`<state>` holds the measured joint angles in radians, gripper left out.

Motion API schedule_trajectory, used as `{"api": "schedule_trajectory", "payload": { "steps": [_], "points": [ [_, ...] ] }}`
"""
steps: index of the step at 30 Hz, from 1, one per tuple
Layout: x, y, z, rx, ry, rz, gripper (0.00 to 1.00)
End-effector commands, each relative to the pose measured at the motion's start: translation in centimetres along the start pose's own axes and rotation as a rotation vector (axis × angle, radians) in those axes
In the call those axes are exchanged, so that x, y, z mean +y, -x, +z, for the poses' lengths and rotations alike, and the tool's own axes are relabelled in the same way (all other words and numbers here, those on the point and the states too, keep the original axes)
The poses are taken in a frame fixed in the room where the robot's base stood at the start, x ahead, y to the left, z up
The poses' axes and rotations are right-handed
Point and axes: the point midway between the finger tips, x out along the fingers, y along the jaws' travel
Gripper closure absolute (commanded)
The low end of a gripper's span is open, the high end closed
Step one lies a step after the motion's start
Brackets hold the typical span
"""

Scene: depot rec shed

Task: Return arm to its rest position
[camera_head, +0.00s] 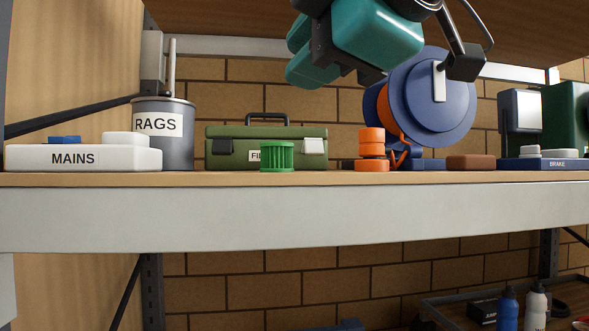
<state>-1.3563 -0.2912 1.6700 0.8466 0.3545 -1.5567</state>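My arm (378,38) comes in at the top, right of centre, as teal housings with dark joints and a dark block on a bracket to the right. It hangs above the shelf and in front of the upper left of the blue reel. I cannot make out any fingertips, so whether my gripper is open or shut does not show. Nothing held can be seen.
The wooden shelf (220,180) holds a white MAINS box (110,158), a grey RAGS can (178,150), a green case (225,135), a green ribbed cap (277,157), orange pieces (372,142), a blue reel (410,105) and a brown block (471,162). Bottles (508,310) stand below.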

Motion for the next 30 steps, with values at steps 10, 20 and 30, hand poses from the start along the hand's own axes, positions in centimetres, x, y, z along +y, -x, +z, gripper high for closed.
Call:
{"api": "schedule_trajectory", "payload": {
  "steps": [10, 20, 30],
  "points": [
    [-10.6, -4.8, 5.3, -0.105, -0.29, -0.313, 0.75],
    [-27.6, -0.8, 13.0, -0.468, -0.937, -0.806, 0.75],
    [-32.9, 6.3, 12.9, -0.747, -1.386, -1.056, 0.75]
  ]
}}
